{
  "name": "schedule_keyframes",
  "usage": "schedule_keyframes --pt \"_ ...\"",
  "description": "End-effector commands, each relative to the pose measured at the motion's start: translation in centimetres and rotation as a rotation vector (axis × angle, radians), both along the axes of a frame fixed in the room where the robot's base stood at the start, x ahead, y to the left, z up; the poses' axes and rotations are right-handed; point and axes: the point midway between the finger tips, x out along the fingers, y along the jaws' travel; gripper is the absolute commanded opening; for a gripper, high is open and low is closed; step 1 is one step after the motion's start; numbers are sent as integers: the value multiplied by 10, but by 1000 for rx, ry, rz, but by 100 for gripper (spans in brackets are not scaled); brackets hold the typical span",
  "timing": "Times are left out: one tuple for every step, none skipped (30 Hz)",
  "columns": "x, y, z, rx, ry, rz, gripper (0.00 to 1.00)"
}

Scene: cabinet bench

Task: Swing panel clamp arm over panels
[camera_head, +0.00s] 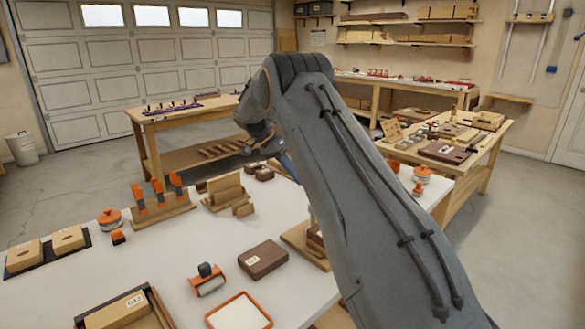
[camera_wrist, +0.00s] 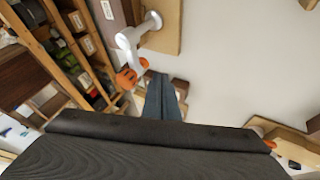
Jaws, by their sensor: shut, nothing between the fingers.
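In the wrist view, a white clamp arm (camera_wrist: 128,39) runs from a round pivot (camera_wrist: 153,18) on a light wooden base (camera_wrist: 169,32). Its bent outer end points out past the base edge and carries orange knobs (camera_wrist: 126,79). A dark brown panel (camera_wrist: 133,8) lies by the base at the top edge, partly cut off. My gripper (camera_wrist: 165,80) is shut and empty, its blue-grey fingers close beside the orange knobs; I cannot tell whether they touch. In the head view, my arm hides the clamp and most of the gripper; part of the wooden base (camera_head: 302,246) shows.
On the white bench in the head view are a brown box (camera_head: 263,258), an orange-framed tray (camera_head: 239,312), a roller (camera_head: 208,280) and a wooden rack of orange-handled tools (camera_head: 160,208). The white surface between them is clear. In the wrist view, a wooden shelf (camera_wrist: 62,50) lies left, beyond the bench edge.

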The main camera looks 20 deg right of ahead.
Motion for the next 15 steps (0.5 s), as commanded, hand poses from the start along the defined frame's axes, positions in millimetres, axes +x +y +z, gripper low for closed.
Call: schedule_keyframes --pt "-5 -6 -7 0 4 -1 0" --pt "-7 -9 -11 -1 4 -1 0" --pt "-9 -13 -17 -1 3 0 0" --pt "-11 -16 -22 -1 3 -2 0" --pt "-13 -19 -27 -1 3 -1 0" --pt "-15 -23 -33 0 3 -1 0" --pt "-18 -26 -36 0 3 -1 0" --pt "-22 -26 -33 0 1 0 0" --pt "-28 -28 -32 0 1 0 0" --pt "-31 -29 -32 0 0 0 0" --pt "-35 -30 -32 0 0 0 0" --pt "-39 -32 -33 0 1 0 0" --pt "-42 -33 -33 0 1 1 0" --pt "-44 -33 -33 1 0 1 0" --pt "-46 -34 -34 0 1 1 0"
